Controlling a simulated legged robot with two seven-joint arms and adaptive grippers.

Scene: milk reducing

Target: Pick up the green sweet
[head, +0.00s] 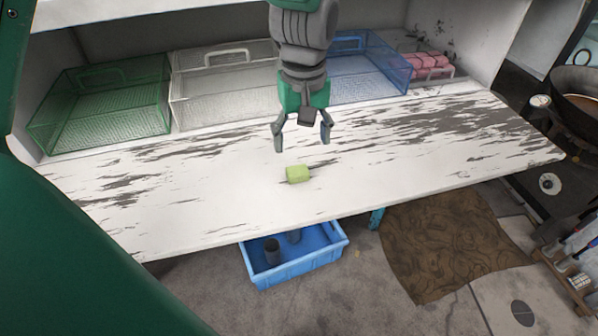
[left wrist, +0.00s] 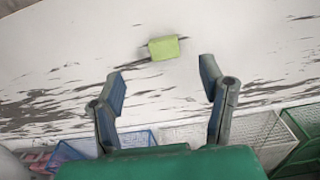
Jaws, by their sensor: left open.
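The green sweet (head: 298,174) is a small pale-green block lying on the worn white table (head: 220,190), near its front middle. It also shows in the left wrist view (left wrist: 164,49), beyond and between the fingertips. My left gripper (head: 302,142) is open and empty, above the table and a little behind the sweet, apart from it. Its two spread fingers show in the left wrist view (left wrist: 162,88). My right gripper is not in view.
Wire baskets stand along the back: green (head: 104,106), white (head: 222,84), blue (head: 372,72), and one at right with pink blocks (head: 430,66). The table around the sweet is clear. A blue crate (head: 296,266) sits on the floor below the front edge.

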